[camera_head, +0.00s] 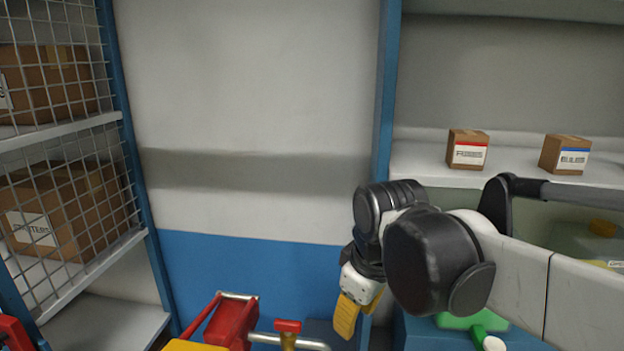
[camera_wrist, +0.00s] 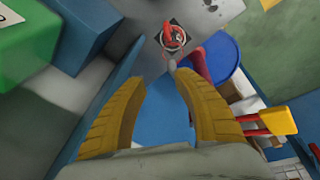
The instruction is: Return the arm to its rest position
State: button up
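My arm reaches in from the right in the head view and bends downward at a black joint. My gripper (camera_head: 346,318) points down, with yellow fingers, left of the shelf on the right. In the wrist view my gripper (camera_wrist: 158,92) shows two yellow fingers spread apart, with nothing between them. Below them lie a blue surface and a grey floor. No object is held.
Red and yellow equipment (camera_head: 232,322) stands at the bottom centre, left of my gripper. A mesh-fronted rack with cardboard boxes (camera_head: 68,208) is on the left. Two small boxes (camera_head: 467,149) (camera_head: 565,154) stand on the right shelf (camera_head: 430,168). A blue post (camera_head: 386,100) rises behind my arm.

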jog(key=s+d+f+m+t+b, duration=0.4)
jog(key=s+d+f+m+b, duration=0.3)
jog(key=d+f, duration=0.4)
notch_tip(320, 180, down, 3)
jog(key=shift+s+d+r+m+h, duration=0.1)
jog(key=shift+s+d+m+h, duration=0.25)
jog(key=shift+s+m, duration=0.7)
jog(key=shift+w+a, duration=0.15)
